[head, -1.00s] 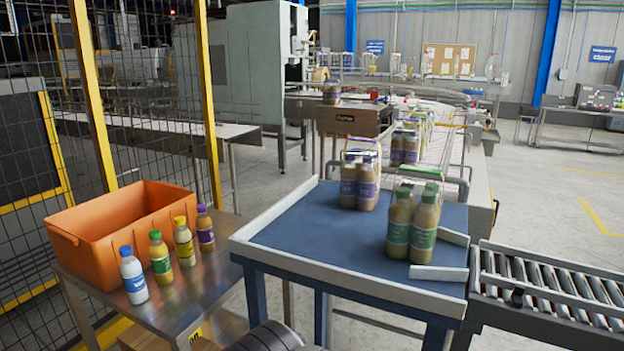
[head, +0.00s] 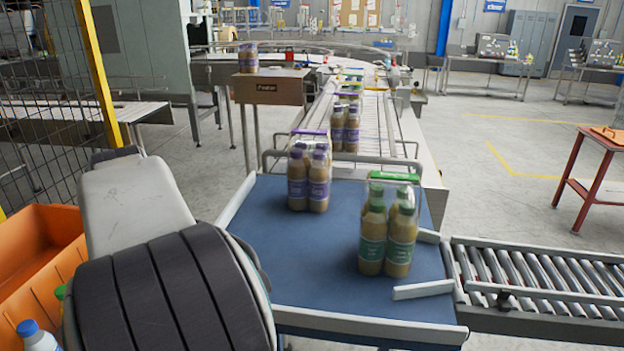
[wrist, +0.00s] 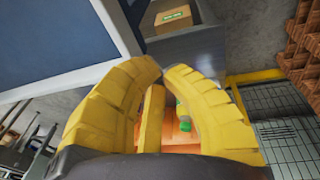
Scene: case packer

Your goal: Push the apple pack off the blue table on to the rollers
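The pack with green caps and green labels (head: 388,240), which I take as the apple pack, stands upright on the right part of the blue table (head: 320,288). The rollers (head: 540,280) begin at the table's right edge, beside this pack. A gap between two short white guides lies there. My arm covers the table's left front in the head view.
A purple-capped pack (head: 309,178) stands behind and left of the green one on the table. White rims (head: 360,325) edge the table. An orange crate (head: 40,265) and a blue-capped bottle (head: 35,335) are at left. More packs stand on the conveyor behind.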

